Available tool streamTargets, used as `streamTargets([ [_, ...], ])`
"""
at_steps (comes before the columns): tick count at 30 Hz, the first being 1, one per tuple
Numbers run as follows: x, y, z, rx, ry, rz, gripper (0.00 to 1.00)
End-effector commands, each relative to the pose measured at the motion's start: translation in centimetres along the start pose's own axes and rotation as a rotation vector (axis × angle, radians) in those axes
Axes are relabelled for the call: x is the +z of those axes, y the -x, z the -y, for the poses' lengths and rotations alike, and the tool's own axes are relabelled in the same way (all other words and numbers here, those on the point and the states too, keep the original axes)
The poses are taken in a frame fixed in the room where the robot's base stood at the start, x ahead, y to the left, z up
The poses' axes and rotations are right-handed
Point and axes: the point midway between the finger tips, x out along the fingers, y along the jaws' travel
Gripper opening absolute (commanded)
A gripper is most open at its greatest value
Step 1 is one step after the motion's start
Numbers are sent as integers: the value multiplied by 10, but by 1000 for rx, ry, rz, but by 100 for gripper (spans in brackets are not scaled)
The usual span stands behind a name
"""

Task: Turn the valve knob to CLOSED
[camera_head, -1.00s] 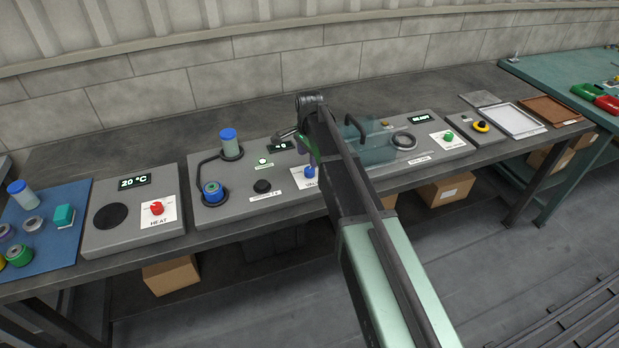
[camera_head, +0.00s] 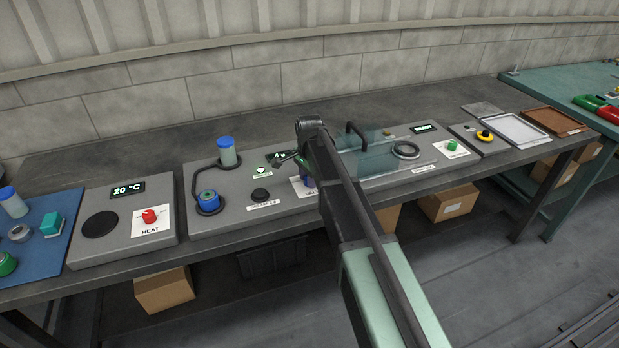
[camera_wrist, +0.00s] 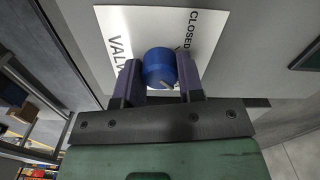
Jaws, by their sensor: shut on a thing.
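The blue valve knob (camera_wrist: 160,70) stands on a white label plate (camera_wrist: 205,22) in the wrist view. The plate reads VALVE along one side and CLOSED along another, and part of its lettering is hidden. A light mark shows on the knob near its lower right. My gripper (camera_wrist: 158,78) has one finger on each side of the knob and is shut on it. In the head view my arm covers most of the knob and the gripper; only the left part of the white plate (camera_head: 297,186) shows beside the arm.
A red heat knob (camera_head: 149,216) sits further left. A clear green-tinted box with a black handle (camera_head: 357,133) stands close right of the arm.

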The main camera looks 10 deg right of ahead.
Motion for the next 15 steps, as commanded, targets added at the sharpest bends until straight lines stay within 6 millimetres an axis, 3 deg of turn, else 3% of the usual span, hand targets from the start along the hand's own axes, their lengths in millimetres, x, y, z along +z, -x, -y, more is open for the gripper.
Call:
streamTargets([
  [8, 0, 0, 0, 0, 58, 0, 12],
  [15, 0, 0, 0, 0, 207, 0, 12],
])
